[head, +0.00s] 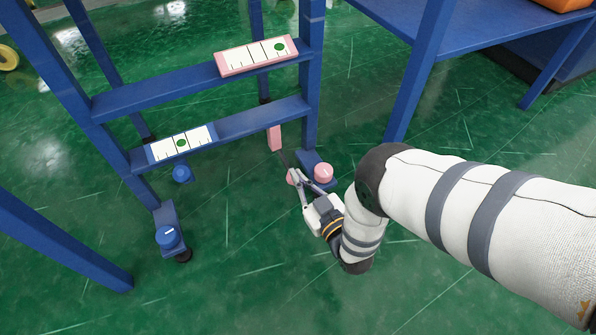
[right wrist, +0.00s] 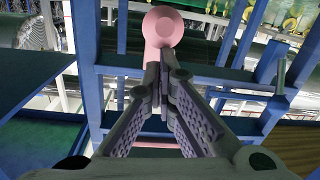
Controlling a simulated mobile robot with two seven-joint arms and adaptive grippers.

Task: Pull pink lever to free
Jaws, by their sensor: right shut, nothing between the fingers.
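The pink lever shows in the right wrist view as a pink bar with a round end (right wrist: 164,27), just beyond my fingertips. In the head view a round pink end (head: 291,177) shows beside my right gripper (head: 302,178), low at the blue frame's right post. My right gripper (right wrist: 165,75) is shut, with nothing between its fingers. Its tips overlap the lever in the wrist view; I cannot tell whether they touch it. A pink block (head: 274,138) hangs just above in the head view. My left gripper is not in view.
A pink knob (head: 323,173) sits on the post's foot, close to my gripper. A pink-edged gauge plate (head: 256,56) and a blue-edged one (head: 181,143) are on the crossbars. Blue knobs (head: 168,237) are at the left post. The green floor (head: 230,285) in front is clear.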

